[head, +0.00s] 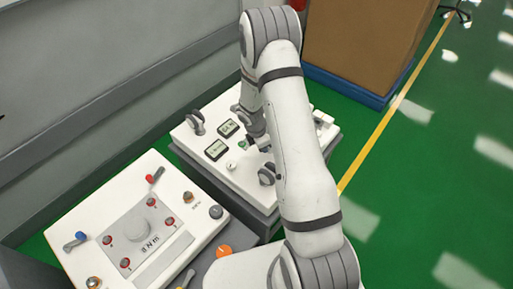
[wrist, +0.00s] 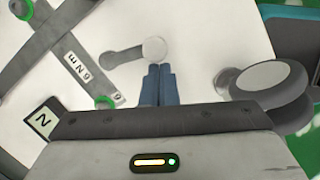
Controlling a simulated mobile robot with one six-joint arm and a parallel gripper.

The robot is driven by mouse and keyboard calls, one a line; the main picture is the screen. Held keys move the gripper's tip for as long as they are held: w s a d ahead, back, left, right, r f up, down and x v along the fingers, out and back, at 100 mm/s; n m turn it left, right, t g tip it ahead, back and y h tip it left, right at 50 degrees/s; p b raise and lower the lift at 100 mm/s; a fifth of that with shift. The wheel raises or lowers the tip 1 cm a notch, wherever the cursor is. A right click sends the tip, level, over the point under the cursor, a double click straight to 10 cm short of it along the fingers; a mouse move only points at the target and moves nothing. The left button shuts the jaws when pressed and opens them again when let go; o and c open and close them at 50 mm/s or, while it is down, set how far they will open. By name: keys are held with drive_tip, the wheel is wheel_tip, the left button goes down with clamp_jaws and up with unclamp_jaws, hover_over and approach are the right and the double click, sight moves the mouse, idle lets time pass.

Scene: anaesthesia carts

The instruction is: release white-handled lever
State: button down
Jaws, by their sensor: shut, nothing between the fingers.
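In the wrist view, the white-handled lever shows as a round white knob (wrist: 154,49) on a short grey arm (wrist: 120,57) that points left over a white panel. My gripper (wrist: 159,70) is shut, its two blue fingers side by side with nothing between them. The fingertips lie right at the knob's lower edge in the picture; I cannot tell whether they touch it. In the head view, my gripper (head: 262,146) is over the far white cart top (head: 238,187), partly hidden by my arm. I cannot make out the lever surely there.
A large grey knob (wrist: 268,80) stands right of my fingers. The far cart also has a dark-grey lever (head: 195,121) and display windows (head: 216,149). A nearer cart (head: 82,203) carries red and blue levers. A cardboard box (head: 365,45) stands behind; green floor is free at right.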

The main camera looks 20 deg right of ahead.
drive_tip(key=shift+d+n+t, duration=0.4)
drive_tip(key=shift+d+n, duration=0.6)
drive_tip(key=shift+n, duration=0.6)
drive_tip(key=a, duration=0.1)
drive_tip(key=s+a+b, duration=0.1)
drive_tip(key=a, duration=0.1)
drive_tip(key=shift+f, duration=0.15)
drive_tip(key=w+p+v, duration=0.1)
drive_tip(key=p+v, duration=0.1)
drive_tip(key=v, duration=0.8)
drive_tip(key=shift+s+a+r, duration=0.2)
drive_tip(key=shift+s+a, duration=0.15)
drive_tip(key=shift+s, duration=0.15)
